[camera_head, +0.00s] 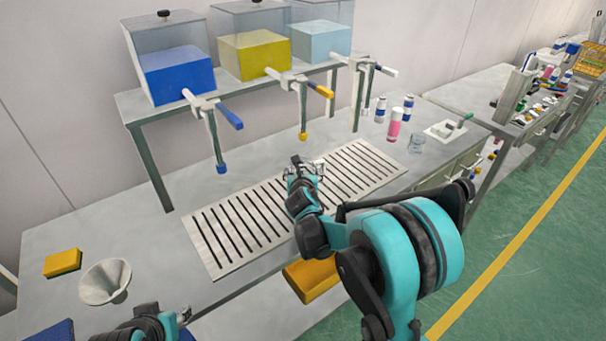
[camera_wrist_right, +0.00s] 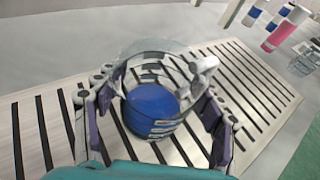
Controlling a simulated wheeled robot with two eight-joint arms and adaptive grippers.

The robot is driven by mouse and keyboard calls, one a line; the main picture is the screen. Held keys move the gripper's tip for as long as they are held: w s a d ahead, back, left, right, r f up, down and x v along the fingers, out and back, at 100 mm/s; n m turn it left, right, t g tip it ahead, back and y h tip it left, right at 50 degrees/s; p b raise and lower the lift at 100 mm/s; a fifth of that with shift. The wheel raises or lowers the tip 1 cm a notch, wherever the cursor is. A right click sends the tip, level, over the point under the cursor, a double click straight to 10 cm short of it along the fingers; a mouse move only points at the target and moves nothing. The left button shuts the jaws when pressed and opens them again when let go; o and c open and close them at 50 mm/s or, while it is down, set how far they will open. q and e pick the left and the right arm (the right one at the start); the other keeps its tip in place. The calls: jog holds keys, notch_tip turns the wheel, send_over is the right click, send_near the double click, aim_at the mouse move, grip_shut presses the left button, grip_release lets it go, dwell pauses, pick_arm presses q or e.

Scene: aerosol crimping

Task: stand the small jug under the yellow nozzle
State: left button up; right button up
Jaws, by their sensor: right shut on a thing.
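My right gripper (camera_head: 303,172) is over the slotted grate, in the head view just below the yellow nozzle (camera_head: 303,135). It is shut on the small jug (camera_wrist_right: 150,50), a clear jug with a handle and blue contents at its bottom. In the right wrist view the fingers (camera_wrist_right: 155,115) are on both sides of the jug. In the head view the gripper mostly hides the jug. I cannot tell whether it touches the grate or is exactly under the nozzle. My left gripper (camera_head: 170,318) shows only partly at the bottom edge; its jaws are unclear.
The slotted grate (camera_head: 228,222) has free room on both sides. A blue nozzle (camera_head: 221,168) hangs to the left. A pink can (camera_head: 394,125) and a clear glass (camera_head: 416,144) stand to the right. A funnel (camera_head: 104,282) and a yellow block (camera_head: 62,262) are at the left.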

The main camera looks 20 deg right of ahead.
jog(key=shift+f, duration=0.2)
jog(key=o, duration=1.3)
jog(key=shift+r, duration=0.1)
